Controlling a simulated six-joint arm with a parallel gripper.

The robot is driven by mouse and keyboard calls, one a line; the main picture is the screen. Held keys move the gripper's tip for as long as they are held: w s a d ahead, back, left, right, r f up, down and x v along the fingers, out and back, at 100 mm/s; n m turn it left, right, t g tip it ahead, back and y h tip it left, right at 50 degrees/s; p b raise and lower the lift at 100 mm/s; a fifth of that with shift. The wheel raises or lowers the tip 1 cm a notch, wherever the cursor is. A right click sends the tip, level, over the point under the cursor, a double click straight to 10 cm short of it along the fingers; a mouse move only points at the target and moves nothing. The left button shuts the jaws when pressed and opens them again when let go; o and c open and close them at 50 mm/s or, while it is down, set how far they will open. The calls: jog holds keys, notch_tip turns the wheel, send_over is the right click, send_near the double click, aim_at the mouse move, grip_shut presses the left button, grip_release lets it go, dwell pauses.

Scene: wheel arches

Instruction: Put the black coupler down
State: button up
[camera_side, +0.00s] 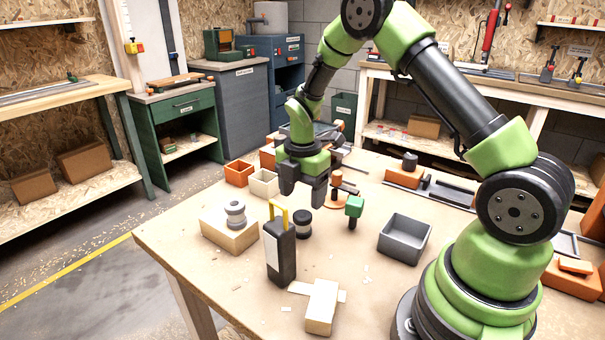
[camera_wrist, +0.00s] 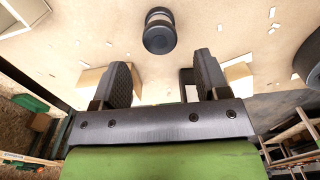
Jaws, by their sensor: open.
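The black coupler (camera_side: 303,226) is a short dark cylinder with a lighter band around its middle. It stands upright on the wooden bench in the side view, behind and right of a black case. In the wrist view the coupler (camera_wrist: 159,34) shows near the top, beyond the fingertips and clear of both. My gripper (camera_side: 303,193) is above the coupler in the side view, pointing down with a gap between its fingers. In the wrist view my gripper (camera_wrist: 164,72) has its two black fingers wide apart with nothing between them.
The black case (camera_side: 281,258) with a yellow handle stands close to the coupler. A wooden block (camera_side: 222,235) carries a grey coupler (camera_side: 235,214) at left. A green-headed piece (camera_side: 354,207) and a grey tray (camera_side: 393,250) are at right. A pale block (camera_side: 322,307) lies in front.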

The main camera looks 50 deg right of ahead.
notch_tip(320, 180, up, 5)
notch_tip(320, 180, up, 13)
jog(key=m+t, duration=0.3)
jog(key=m, duration=0.6)
send_over(302, 215)
jog(key=s+a, duration=0.5)
jog(key=s, duration=0.1)
jog(key=s+a+r+m+t+y, duration=0.1)
jog(key=s+a+r+m+t, duration=0.1)
jog(key=s+m, duration=0.4)
jog(key=s+a+r+m+t+y, duration=0.1)
jog(key=s+a+r+m+t, duration=0.1)
jog(key=s+m, duration=0.4)
jog(key=shift+s+a+r+m, duration=0.3)
jog(key=shift+s+a+m, duration=0.15)
jog(key=shift+a, duration=0.4)
